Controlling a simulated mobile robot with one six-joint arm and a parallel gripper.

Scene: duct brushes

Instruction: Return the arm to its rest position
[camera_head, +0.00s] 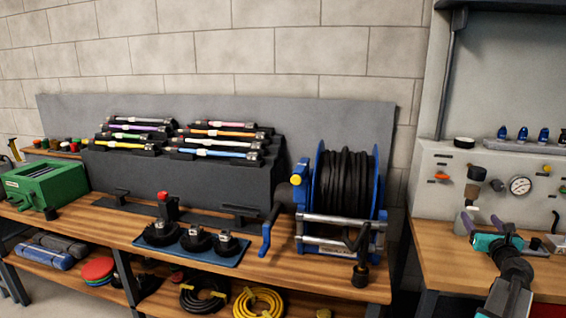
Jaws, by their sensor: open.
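My arm (512,268), dark with teal and grey parts, rises from the lower right corner in front of the right-hand bench. Its end, with my gripper (484,222), is small in the picture near the left part of that bench. My gripper is open, and I see nothing held in it. The fingers are partly confused with the bench fittings behind them. My arm is bent, and its lower part is cut off by the picture's bottom edge.
A blue hose reel (342,190) stands on the long wooden bench (290,272) left of my arm. A dark rack (232,186) holds several coloured rods. A blue tray (224,254) holds round brushes. A gauge (520,186) sits on the right panel.

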